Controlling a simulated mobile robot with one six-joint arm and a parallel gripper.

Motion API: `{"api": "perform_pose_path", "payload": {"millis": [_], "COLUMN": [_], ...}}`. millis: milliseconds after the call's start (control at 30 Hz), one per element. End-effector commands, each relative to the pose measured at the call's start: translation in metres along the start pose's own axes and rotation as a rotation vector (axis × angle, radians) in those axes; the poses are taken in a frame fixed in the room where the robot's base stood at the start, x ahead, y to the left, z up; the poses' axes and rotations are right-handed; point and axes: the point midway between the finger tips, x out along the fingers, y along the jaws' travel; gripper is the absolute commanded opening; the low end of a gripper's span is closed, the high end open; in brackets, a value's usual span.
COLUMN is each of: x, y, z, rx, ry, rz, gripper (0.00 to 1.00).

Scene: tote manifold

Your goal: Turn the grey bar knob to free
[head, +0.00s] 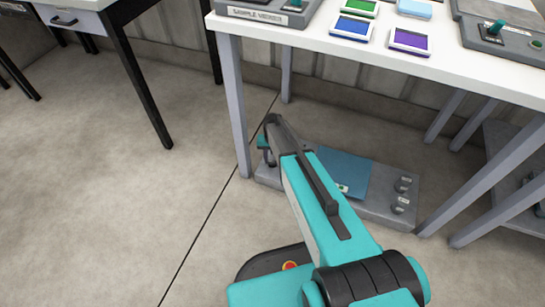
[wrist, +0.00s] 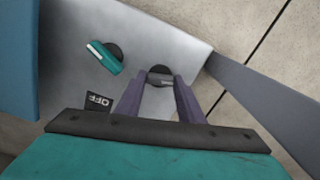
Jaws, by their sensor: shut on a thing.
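The grey bar knob (wrist: 161,71) shows in the wrist view, a dark round knob with a pale line on it, on a light grey panel (wrist: 190,38). My gripper (wrist: 160,80) is shut on this knob, with one purple-grey finger on each side. The fingers hide part of its sides. A tag reading OFF (wrist: 97,101) shows at the lower left of the knob; no tag for free can be read. In the head view the panel (head: 380,212) lies low under the white table, and my arm hides the knob.
A teal bar knob (wrist: 104,58) sits just left of the grey one. A blue plate (head: 343,173) and small knobs (head: 402,185) are on the panel's right part. A table leg (head: 233,105) stands close beside the panel's left end. Open floor (head: 120,215) lies to the left.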

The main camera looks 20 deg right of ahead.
Motion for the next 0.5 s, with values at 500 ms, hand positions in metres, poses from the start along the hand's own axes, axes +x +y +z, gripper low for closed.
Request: {"api": "perform_pose_path", "payload": {"millis": [500], "x": [-0.0037], "y": [0.0], "z": [-0.0008], "rx": [-0.48], "ry": [-0.001], "rz": [0.0], "gripper": [0.12]}}
